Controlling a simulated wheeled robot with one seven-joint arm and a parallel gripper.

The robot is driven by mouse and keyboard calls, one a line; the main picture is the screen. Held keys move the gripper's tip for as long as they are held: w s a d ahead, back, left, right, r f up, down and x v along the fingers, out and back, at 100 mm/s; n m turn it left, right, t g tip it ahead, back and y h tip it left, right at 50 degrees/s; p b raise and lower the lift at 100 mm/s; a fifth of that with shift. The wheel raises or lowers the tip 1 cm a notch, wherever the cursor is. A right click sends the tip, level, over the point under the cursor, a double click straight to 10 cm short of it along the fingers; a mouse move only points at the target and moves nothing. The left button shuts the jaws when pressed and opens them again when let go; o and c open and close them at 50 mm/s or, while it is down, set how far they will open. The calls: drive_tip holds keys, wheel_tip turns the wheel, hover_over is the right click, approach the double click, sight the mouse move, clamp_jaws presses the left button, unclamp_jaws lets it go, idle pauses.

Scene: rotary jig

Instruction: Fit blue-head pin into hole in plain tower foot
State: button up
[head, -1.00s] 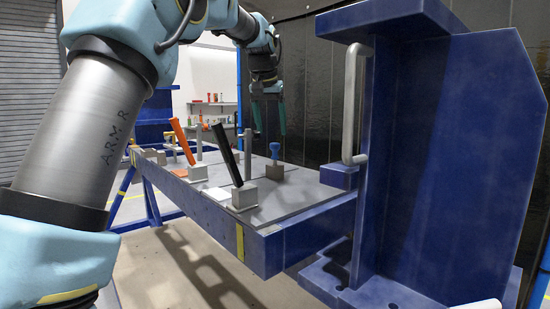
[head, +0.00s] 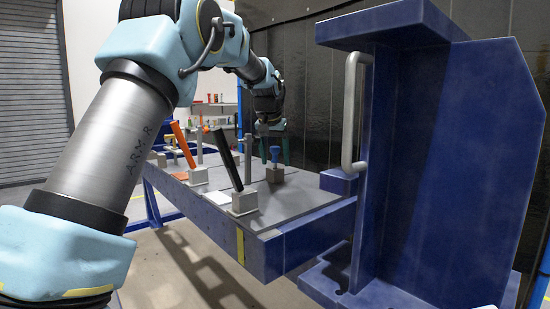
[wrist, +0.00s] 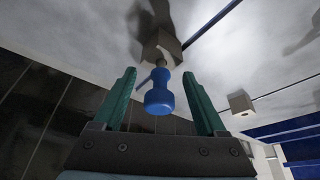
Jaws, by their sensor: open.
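The blue-head pin (head: 274,153) stands upright in a small brown-grey block (head: 275,174) on the grey table top. In the wrist view its blue head (wrist: 159,97) sits between my fingers, apart from both, with its shank in the block (wrist: 160,48). My gripper (head: 275,158) is open, pointing down with green fingers either side of the head; it also shows in the wrist view (wrist: 164,95). Grey upright posts (head: 248,158) stand left of the pin. I cannot tell which is the plain tower; no hole in a foot is visible.
A grey block with a slanted black bar (head: 228,158) stands at the table's front edge; one with a slanted orange bar (head: 183,143) is further left. A large blue bracket with a grey handle (head: 349,110) rises at right. Bare table top (head: 290,195) lies in front of the pin.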

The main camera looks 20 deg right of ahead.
clamp_jaws()
idle(0.4)
drive_tip(key=shift+r, duration=0.1)
